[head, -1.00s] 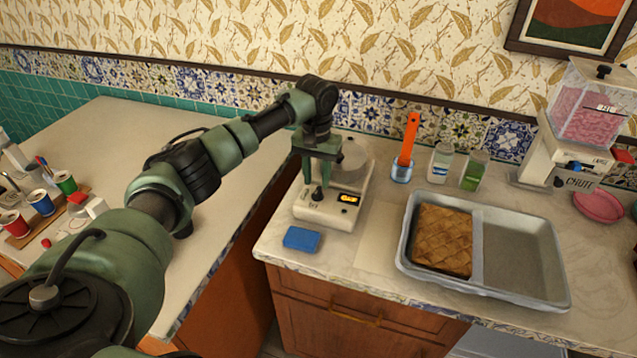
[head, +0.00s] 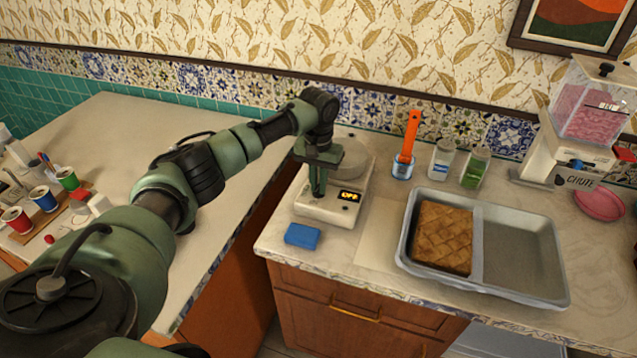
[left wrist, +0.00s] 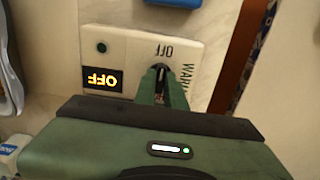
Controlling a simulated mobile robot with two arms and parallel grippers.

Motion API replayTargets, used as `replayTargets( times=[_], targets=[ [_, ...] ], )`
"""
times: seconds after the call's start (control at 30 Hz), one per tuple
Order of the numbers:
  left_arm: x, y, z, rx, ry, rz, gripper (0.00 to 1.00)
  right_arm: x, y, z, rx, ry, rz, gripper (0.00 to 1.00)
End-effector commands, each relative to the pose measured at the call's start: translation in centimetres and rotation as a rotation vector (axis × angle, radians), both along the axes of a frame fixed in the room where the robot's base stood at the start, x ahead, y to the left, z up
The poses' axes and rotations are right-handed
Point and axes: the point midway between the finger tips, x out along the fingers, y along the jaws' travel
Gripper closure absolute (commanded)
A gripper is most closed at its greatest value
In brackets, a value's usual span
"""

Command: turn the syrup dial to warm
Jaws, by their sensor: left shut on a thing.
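The syrup warmer (head: 332,211) is a white box on the counter with a round metal plate on top and a lit display (head: 348,196) that reads OFF. The left wrist view shows its front panel upside down, with the OFF and WARM labels and the display (left wrist: 102,78). The dial (left wrist: 160,72) is dark, with a pale line along it, and points at the OFF label. My left gripper (head: 318,190) reaches down from above and is shut on the dial. Its fingers (left wrist: 162,88) stand either side of the dial and hide part of it. My right gripper is not in view.
A blue block (head: 302,236) lies in front of the warmer. A gap separates this counter from the left one.

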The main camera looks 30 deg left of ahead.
Motion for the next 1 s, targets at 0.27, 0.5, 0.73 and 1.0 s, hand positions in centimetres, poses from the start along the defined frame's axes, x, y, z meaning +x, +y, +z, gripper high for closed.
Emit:
replayTargets(
  times=[0.27, 0.5, 0.73, 1.0],
  targets=[
    [0.0, 0.0, 0.3, -0.001, 0.001, -0.107, 1.0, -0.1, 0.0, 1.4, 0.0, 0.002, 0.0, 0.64],
    [0.0, -0.1, 0.3, -0.002, 0.001, -0.306, 1.0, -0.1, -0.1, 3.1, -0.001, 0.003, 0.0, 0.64],
    [0.0, 0.0, 0.2, -0.001, 0.0, -0.525, 1.0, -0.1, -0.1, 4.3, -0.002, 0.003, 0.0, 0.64],
    [0.1, 0.0, 0.2, -0.001, -0.001, -0.782, 1.0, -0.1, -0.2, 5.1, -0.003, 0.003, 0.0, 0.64]
  ],
)
